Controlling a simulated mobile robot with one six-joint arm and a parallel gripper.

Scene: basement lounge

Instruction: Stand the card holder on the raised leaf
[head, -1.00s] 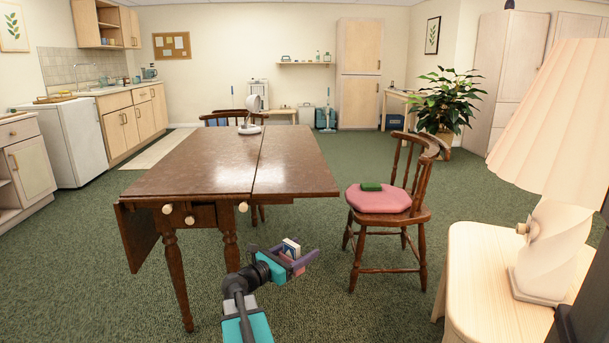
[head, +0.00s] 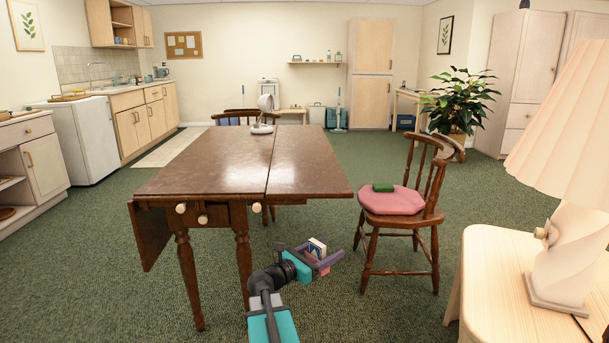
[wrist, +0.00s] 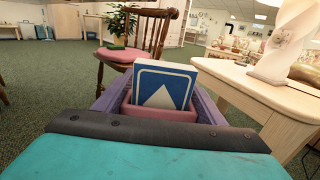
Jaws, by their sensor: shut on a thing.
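My gripper (head: 320,262) is shut on the card holder, a small pink holder with blue and white cards standing in it. The cards (head: 317,247) show above the purple fingers in the head view. In the wrist view the pink card holder (wrist: 160,113) sits upright between the fingers, its lower part hidden. The dark brown drop-leaf table has its right leaf raised (head: 307,178), level with the middle top (head: 210,178). Its left leaf (head: 150,236) hangs down. My gripper is in front of the raised leaf, appearing lower than its top and apart from it.
A white lamp-like object (head: 263,122) stands at the table's far end. A chair with a pink cushion (head: 391,200) and a green item (head: 383,188) stands right of the table. A pale side table (head: 490,270) with a lamp (head: 563,250) is at the right. The raised leaf is bare.

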